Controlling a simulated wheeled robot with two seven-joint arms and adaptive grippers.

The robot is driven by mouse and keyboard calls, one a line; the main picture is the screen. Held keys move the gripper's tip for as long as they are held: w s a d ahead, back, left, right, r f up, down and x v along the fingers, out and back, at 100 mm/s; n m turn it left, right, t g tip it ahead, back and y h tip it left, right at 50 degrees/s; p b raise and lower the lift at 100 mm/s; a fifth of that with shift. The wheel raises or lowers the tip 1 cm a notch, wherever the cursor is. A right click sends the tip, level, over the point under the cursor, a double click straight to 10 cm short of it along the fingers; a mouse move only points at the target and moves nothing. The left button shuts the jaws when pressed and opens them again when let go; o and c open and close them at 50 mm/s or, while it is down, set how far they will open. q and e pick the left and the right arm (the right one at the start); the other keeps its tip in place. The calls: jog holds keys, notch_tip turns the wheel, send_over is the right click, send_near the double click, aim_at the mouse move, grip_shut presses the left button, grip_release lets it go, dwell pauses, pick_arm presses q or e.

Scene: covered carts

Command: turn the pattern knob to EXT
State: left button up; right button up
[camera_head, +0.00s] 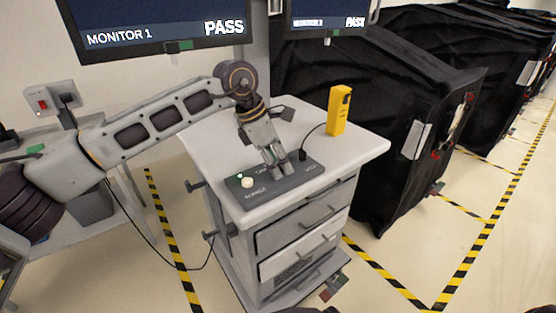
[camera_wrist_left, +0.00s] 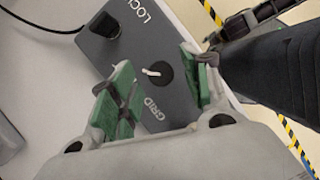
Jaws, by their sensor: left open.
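The grey control box (camera_head: 262,187) lies on top of the white cart. My left gripper (camera_head: 276,163) points down over its middle. In the left wrist view, the dark round knob (camera_wrist_left: 159,84) with a white pointer mark sits between the fingers of my left gripper (camera_wrist_left: 156,68), which are open with a gap on both sides. The pointer lies roughly crosswise in that view. The labels GRID and LOCK show on the box (camera_wrist_left: 183,112); no EXT label is readable. In the head view the gripper hides the knob. My right gripper is not in view.
A yellow handheld device (camera_head: 339,110) stands on the cart top (camera_head: 355,148), its cable running toward a black plug (camera_head: 303,155) on the box. A pale round button (camera_head: 246,182) is at the box's left. Two monitors (camera_head: 160,22) hang above. Black covered carts (camera_head: 385,120) stand right.

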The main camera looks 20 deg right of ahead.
pick_arm(q)
jog(key=v, duration=1.2)
dwell(0.6)
